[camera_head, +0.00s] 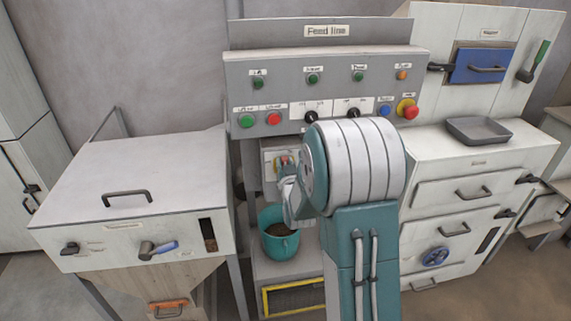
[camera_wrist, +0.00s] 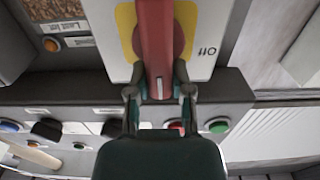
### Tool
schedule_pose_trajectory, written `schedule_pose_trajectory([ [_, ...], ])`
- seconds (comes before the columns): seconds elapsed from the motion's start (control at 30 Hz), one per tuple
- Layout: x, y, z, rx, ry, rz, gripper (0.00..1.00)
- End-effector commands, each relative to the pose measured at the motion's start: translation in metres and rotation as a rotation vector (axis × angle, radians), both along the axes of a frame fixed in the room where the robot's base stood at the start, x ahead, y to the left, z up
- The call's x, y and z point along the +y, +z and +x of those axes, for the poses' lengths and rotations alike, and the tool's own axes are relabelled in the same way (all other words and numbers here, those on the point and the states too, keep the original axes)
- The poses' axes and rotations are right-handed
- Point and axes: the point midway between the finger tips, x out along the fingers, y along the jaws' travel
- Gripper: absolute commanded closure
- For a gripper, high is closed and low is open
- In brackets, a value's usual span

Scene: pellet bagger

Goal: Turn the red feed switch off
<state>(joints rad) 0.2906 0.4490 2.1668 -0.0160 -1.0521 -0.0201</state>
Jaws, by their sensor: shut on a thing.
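The handle stands upright in that picture. My gripper (camera_wrist: 159,80) is shut on the handle, one finger on each side of its lower end. In the head view the switch (camera_head: 281,160) sits on a small box below the control panel. My gripper (camera_head: 286,182) reaches it from the right and hides part of it.
The grey control panel (camera_head: 345,85) with buttons, knobs and a red emergency button (camera_head: 411,112) overhangs the switch. A teal bucket (camera_head: 283,250) stands below my gripper. A white hopper cabinet (camera_head: 150,180) is at left, drawers (camera_head: 440,195) and a grey tray (camera_head: 480,138) at right.

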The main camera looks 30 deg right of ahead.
Motion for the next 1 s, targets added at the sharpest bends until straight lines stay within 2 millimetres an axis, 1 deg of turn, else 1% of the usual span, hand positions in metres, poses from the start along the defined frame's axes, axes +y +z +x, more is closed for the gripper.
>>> schedule_pose_trajectory([
  [0.03, 0.0, -0.006, -0.001, 0.02, -0.002, -0.008, 1.0],
  [0.27, 0.004, -0.008, -0.001, 0.06, -0.001, -0.135, 1.0],
  [1.0, 0.016, -0.018, 0.002, 0.253, 0.002, -0.798, 1.0],
])
